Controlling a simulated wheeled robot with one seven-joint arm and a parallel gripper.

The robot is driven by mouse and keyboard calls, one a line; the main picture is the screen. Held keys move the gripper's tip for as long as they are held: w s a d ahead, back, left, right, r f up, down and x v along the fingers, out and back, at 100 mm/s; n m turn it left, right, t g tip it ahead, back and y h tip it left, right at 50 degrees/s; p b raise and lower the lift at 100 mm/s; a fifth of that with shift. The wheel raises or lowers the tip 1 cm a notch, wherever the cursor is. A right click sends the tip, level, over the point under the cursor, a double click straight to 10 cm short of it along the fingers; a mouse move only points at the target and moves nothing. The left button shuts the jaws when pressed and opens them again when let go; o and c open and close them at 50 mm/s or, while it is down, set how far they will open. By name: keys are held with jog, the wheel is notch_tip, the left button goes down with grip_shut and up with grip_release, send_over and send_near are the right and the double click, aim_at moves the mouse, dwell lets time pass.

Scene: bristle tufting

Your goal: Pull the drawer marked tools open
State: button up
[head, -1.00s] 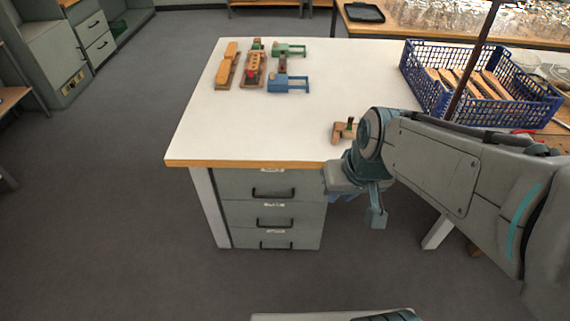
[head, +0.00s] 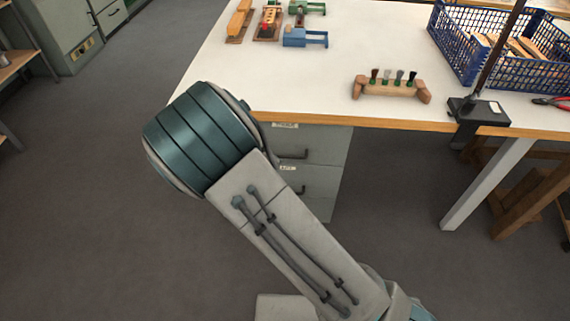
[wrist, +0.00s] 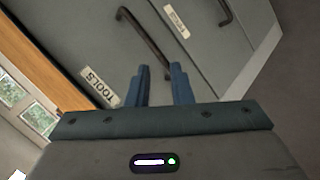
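The drawer labelled TOOLS (wrist: 85,35) is the top one, just under the table's wooden edge, and looks shut. Its label (wrist: 100,87) reads clearly in the wrist view. Its dark bar handle (wrist: 147,43) runs slantwise there, with its lower end close to my fingertips. My gripper (wrist: 162,72) has its two blue fingers apart with nothing held. I cannot tell whether the handle end lies between the fingers or beyond them. In the head view the top drawer's front (head: 325,143) and handle (head: 295,155) show partly; my arm hides the gripper.
A second drawer (head: 318,180) sits below. The white table (head: 370,50) carries a wooden brush holder (head: 391,88), a blue crate (head: 480,60), a stand with a dark base (head: 479,112) and several small fixtures. Grey floor (head: 90,230) is open to the left.

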aim_at(285, 156)
notch_tip(285, 156, down, 5)
jog(key=s+a+n+t+h+b, duration=0.2)
jog(key=n+t+h+b, duration=0.1)
jog(key=n+t+h, duration=0.15)
jog(key=shift+y, duration=0.45)
jog(key=x, duration=0.4)
jog(key=b+x, duration=0.1)
jog(key=x, duration=0.4)
jog(key=b+x, duration=0.1)
jog(key=x, duration=0.4)
jog(key=shift+w+r, duration=0.1)
jog(key=shift+r, duration=0.2)
grip_shut()
